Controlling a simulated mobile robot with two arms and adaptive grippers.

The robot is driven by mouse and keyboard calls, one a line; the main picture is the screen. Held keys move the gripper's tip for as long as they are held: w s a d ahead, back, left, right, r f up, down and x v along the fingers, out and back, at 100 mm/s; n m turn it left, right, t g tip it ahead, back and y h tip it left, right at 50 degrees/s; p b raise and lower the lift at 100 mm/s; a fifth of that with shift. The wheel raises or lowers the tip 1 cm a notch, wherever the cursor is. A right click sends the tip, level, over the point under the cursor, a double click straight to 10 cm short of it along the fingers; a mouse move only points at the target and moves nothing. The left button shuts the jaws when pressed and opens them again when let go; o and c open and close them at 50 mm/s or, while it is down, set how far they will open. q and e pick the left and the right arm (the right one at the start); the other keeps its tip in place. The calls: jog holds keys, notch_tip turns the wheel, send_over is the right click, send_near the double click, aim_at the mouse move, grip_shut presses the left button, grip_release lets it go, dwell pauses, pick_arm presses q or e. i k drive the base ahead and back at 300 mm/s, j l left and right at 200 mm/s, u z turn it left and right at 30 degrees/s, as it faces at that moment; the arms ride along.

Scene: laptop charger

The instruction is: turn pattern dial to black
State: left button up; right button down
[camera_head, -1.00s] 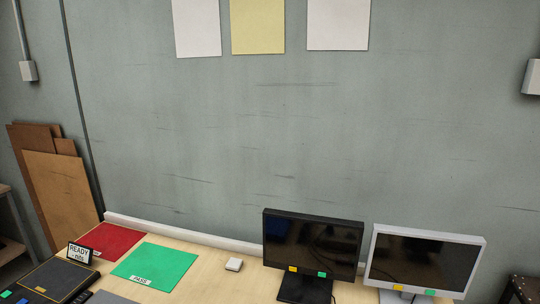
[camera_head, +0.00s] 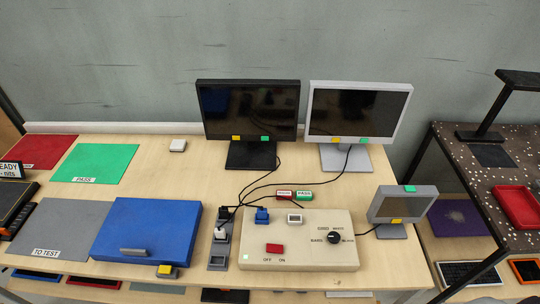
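The pattern dial (camera_head: 334,237) is a round black knob on the right part of a beige control box (camera_head: 304,256), which stands near the front edge of the table. Small labels sit around the dial, one of them to its right seeming to read black. Neither of my grippers shows in the head view.
A red switch (camera_head: 274,248) is on the same box. A small grey monitor (camera_head: 403,205) stands right of it. A black monitor (camera_head: 249,112) and a silver monitor (camera_head: 357,113) stand behind. A blue case (camera_head: 147,228) lies to the left. Cables run across the middle.

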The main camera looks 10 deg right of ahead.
aim_at(333, 237)
jog(key=i+l+z, duration=0.1)
jog(key=z, duration=0.95)
